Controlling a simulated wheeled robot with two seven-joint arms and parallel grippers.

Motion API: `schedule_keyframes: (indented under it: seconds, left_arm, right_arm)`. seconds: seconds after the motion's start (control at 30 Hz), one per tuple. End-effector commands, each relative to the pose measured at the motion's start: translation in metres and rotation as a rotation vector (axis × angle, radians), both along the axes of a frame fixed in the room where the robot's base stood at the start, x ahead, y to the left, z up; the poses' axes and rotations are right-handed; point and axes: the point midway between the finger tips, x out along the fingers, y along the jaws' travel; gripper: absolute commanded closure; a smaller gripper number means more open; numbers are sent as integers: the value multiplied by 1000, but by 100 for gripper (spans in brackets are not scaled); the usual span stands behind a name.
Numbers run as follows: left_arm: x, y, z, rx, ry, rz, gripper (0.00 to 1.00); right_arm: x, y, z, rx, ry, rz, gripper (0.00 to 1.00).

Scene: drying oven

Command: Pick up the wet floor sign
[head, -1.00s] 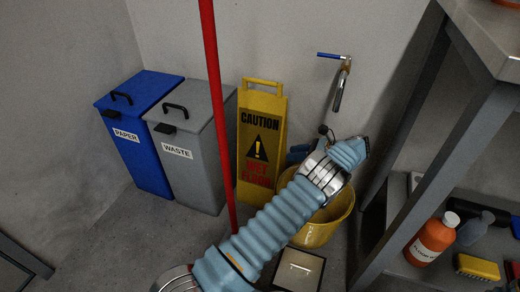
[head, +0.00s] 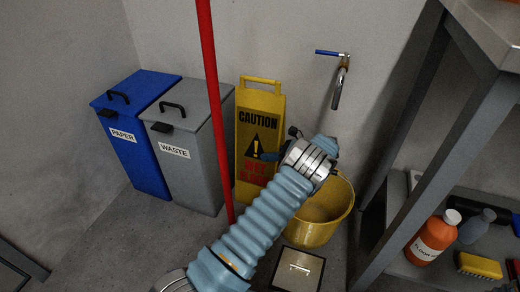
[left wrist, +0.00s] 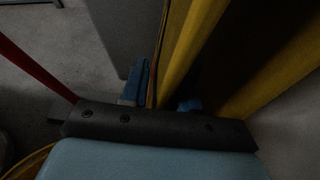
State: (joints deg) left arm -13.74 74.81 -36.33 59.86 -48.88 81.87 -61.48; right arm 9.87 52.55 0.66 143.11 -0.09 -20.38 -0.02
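The yellow wet floor sign (head: 260,110) stands upright against the wall, with its handle at the top and "CAUTION" on its front. My left gripper (head: 276,148) is at the right edge of the sign, with one blue finger in front of its face. In the left wrist view the sign's yellow panels (left wrist: 195,35) rise close ahead. The blue fingers of the left gripper (left wrist: 162,96) are apart, with a panel edge between them; contact cannot be told. My right gripper is not in view.
A yellow bucket (head: 318,225) stands below my left wrist. A red pole (head: 211,85) crosses in front of the grey waste bin (head: 190,145). A blue paper bin (head: 138,125) stands left. A metal shelf (head: 425,165) and a wall tap (head: 340,80) are right.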

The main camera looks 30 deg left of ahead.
Motion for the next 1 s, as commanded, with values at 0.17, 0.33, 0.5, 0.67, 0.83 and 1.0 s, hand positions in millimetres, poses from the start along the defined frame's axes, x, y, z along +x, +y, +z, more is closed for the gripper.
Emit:
schedule_keyframes:
  seconds: [0.17, 0.33, 0.5, 0.67, 0.83, 1.0]
  left_arm:
    - [0, 0, 0, 0, 0, 0, 98]
    - [0, 0, 0, 0, 0, 0, 100]
    - [0, 0, 0, 0, 0, 0, 100]
    - [0, -1, 0, 0, 0, 0, 100]
    - [0, -1, 0, 0, 0, 0, 100]
    - [0, -1, 0, 0, 0, -1, 100]
  right_arm:
    - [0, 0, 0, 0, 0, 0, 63]
    - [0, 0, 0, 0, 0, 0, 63]
    - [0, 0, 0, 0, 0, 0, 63]
    - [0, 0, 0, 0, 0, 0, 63]
    - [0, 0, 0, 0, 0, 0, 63]
    - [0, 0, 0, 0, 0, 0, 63]
